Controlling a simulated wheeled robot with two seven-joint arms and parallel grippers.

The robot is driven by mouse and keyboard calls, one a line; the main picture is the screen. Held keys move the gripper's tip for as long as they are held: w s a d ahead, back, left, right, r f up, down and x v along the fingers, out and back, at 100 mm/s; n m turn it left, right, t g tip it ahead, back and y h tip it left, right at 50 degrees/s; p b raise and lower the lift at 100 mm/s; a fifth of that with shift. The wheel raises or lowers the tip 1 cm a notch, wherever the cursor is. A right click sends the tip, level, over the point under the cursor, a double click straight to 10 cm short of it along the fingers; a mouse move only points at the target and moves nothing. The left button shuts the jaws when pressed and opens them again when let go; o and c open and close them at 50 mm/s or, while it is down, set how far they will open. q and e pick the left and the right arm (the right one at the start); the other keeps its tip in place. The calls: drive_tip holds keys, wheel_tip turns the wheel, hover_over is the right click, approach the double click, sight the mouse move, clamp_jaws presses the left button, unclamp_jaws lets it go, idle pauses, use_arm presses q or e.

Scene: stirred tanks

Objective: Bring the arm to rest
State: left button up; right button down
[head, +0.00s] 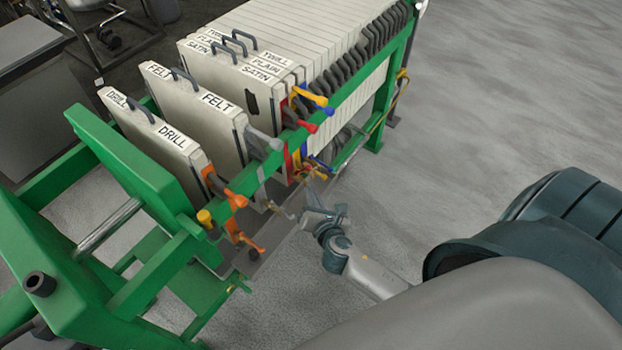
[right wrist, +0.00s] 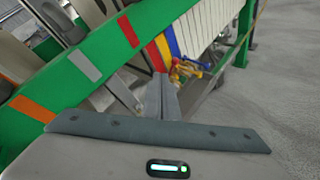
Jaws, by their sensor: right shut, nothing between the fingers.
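My right arm (head: 370,272) reaches in from the lower right of the head view. Its gripper (head: 314,214) is beside the green rail of the filter press (head: 345,108), low on the near side. In the right wrist view the two grey fingers of this gripper (right wrist: 163,98) lie together, shut and empty. The rail (right wrist: 100,75) crosses that view just beyond them; whether they touch anything there I cannot tell. My left gripper is not in view.
Pale plates labelled DRILL (head: 155,130) and FELT (head: 200,110) stand apart from the main plate stack (head: 290,30). Coloured handles, including a red one (head: 305,124) and an orange one (head: 232,198), stick out near my gripper. The grey floor (head: 500,100) at right is clear.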

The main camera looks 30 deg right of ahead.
idle(0.6)
drive_tip(key=s+f+m+g+y+b, duration=0.15)
drive_tip(key=s+f+m, duration=0.35)
drive_tip(key=f, duration=0.6)
drive_tip(key=s+a+f+m+g+b, duration=0.1)
drive_tip(key=s+f+m+g, duration=0.15)
drive_tip(key=s+f, duration=0.65)
drive_tip(key=s+f+m+g+y+b, duration=0.1)
drive_tip(key=s+f+m+g+b, duration=0.2)
drive_tip(key=f, duration=1)
drive_tip(key=s+a+f+m+g, duration=0.1)
drive_tip(key=s+f+m, duration=0.3)
drive_tip(key=s, duration=0.5)
drive_tip(key=s+a+f+m+g+y+b, duration=0.1)
drive_tip(key=s+f+m, duration=0.4)
drive_tip(key=s, duration=0.5)
drive_tip(key=s+a+f+m+g+b, duration=0.1)
drive_tip(key=s+f+m+g, duration=0.2)
drive_tip(key=s, duration=0.7)
wheel_tip(320, 180, down, 5)
drive_tip(key=shift+r+m, duration=0.2)
drive_tip(key=shift+m, duration=0.75)
